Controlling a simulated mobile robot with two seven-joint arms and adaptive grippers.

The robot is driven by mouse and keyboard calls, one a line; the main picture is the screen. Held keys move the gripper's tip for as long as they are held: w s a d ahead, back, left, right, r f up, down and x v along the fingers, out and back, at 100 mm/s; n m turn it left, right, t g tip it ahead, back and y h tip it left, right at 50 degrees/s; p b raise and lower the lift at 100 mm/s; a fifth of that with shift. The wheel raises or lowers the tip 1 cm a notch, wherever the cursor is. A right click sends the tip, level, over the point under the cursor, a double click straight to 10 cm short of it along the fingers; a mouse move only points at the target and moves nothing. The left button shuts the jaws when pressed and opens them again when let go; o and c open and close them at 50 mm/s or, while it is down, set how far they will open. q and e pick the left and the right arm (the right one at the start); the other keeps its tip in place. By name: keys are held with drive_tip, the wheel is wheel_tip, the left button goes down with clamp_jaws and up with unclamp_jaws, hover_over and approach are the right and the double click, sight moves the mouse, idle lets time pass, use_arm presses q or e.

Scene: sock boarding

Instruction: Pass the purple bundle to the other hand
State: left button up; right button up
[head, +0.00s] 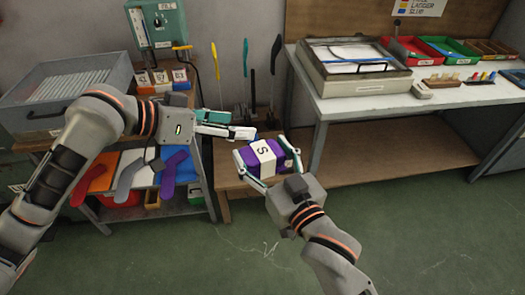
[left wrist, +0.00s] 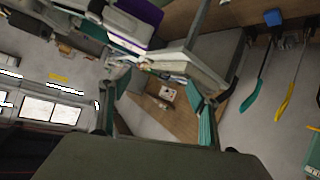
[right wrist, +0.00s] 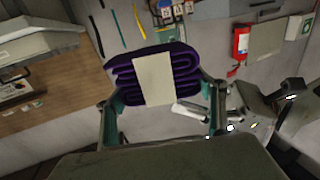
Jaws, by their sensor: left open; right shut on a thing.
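The purple bundle (head: 247,158) is folded cloth with a white band marked with an S. It is held up in front of the low wooden bench. My right gripper (head: 268,164) is shut on it from both sides. The right wrist view shows the stacked purple folds (right wrist: 124,78) between the fingers. My left gripper (head: 238,127) is open and empty just above and left of the bundle, apart from it as far as I can tell. In the left wrist view, part of the bundle (left wrist: 158,30) shows at the top, beyond the open fingers (left wrist: 163,97).
A low wooden bench (head: 236,205) stands below the bundle. A rack with coloured sock shapes (head: 133,177) is at left, under a grey box (head: 70,95). A white table (head: 455,100) with trays stands at right. Green floor is clear in front.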

use_arm(q)
drive_tip(key=a+f+n+t+y, duration=0.2)
drive_tip(key=a+f, duration=0.1)
drive_tip(key=f, duration=0.8)
drive_tip(key=a+f+n+t+y, duration=0.1)
drive_tip(key=a+f+n+t, duration=0.15)
drive_tip(key=f, duration=0.85)
drive_tip(key=s+a+f+y, duration=0.2)
drive_tip(key=s+f, duration=0.6)
drive_tip(key=s, duration=0.1)
drive_tip(key=s+a+f+y, duration=0.2)
drive_tip(key=s+a+f, duration=0.1)
drive_tip(key=s+f, duration=0.6)
drive_tip(key=shift+s+a+f+g+y, duration=0.2)
drive_tip(key=shift+s+a+g+y, duration=0.1)
drive_tip(key=shift+s+g, duration=0.2)
